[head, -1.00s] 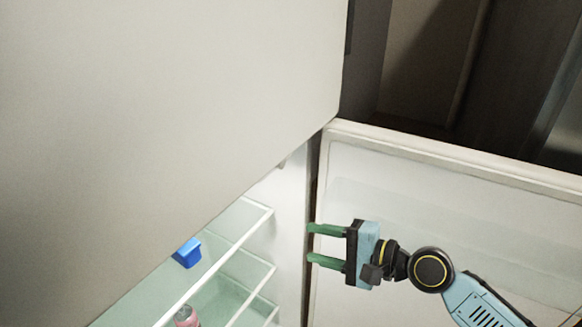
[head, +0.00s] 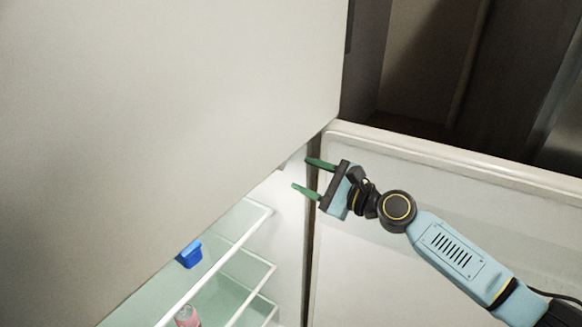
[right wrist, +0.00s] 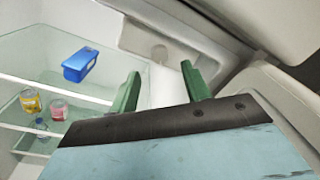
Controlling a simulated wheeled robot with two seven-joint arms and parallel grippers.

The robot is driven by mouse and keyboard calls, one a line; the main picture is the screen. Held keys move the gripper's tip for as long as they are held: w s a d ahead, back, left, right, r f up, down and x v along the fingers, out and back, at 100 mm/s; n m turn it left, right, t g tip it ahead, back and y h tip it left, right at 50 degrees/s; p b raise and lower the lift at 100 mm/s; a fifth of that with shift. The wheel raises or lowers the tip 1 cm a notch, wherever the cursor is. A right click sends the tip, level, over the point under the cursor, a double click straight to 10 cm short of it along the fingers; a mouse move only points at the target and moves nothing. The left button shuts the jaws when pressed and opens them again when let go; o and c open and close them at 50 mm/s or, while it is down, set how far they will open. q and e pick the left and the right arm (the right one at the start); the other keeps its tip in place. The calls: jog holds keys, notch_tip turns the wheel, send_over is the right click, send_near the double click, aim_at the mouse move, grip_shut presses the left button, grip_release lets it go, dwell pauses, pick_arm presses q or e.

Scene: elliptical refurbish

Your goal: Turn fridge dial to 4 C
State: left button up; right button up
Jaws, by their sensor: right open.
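The fridge stands open, its lit inside at the lower left of the head view. A pale round shape (right wrist: 160,52), which looks like the dial, is on the upper inner wall in the right wrist view. Its marks are too faint to read. In the head view only a small knob-like bit (head: 283,165) shows under the upper cabinet's edge. My right gripper (head: 300,173) is open and empty, its green fingers pointing left into the fridge opening. In the right wrist view the right gripper (right wrist: 160,72) appears below the round shape, apart from it. My left gripper is out of view.
The open fridge door (head: 440,240) is behind my right arm. Glass shelves (head: 240,262) hold a blue box (head: 189,254) and a pink can (head: 187,316). A yellow-labelled jar (right wrist: 30,101) shows in the right wrist view. A large pale panel (head: 160,110) overhangs the fridge.

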jog(key=x, duration=0.5)
jog(key=c, duration=1)
jog(key=n+b, duration=0.2)
jog(key=n, duration=0.1)
jog(key=shift+f+b, duration=0.1)
jog(key=shift+b, duration=0.2)
